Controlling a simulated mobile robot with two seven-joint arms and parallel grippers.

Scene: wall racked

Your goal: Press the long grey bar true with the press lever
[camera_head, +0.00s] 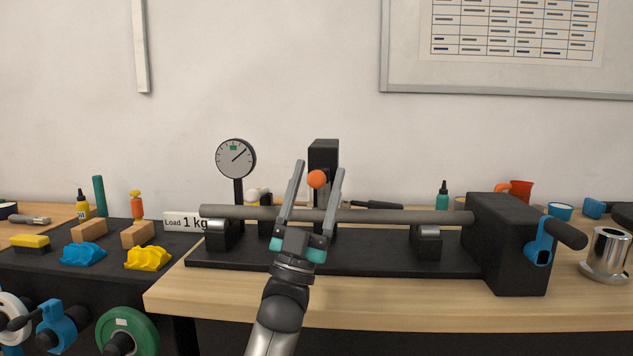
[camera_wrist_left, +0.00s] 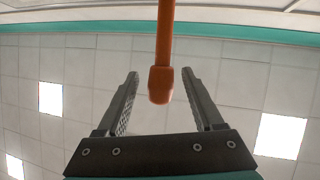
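The long grey bar (camera_head: 390,216) lies level across two black supports on a black base (camera_head: 375,262) and runs to a black block at its right end. The press (camera_head: 323,152) is a black upright behind the bar, and its lever ends in an orange knob (camera_head: 316,179). My left gripper (camera_head: 319,168) points up in front of the bar, open, fingers either side of the knob in the head view. In the left wrist view the orange lever (camera_wrist_left: 162,60) comes down between the open fingers (camera_wrist_left: 160,88), with gaps on both sides. My right gripper is not in view.
A dial gauge (camera_head: 236,158) stands behind the bar. The black block (camera_head: 508,245) carries a blue crank (camera_head: 540,243) at the right. A "Load 1 kg" sign (camera_head: 184,221) stands at the left. The bench's front strip (camera_head: 390,309) is clear.

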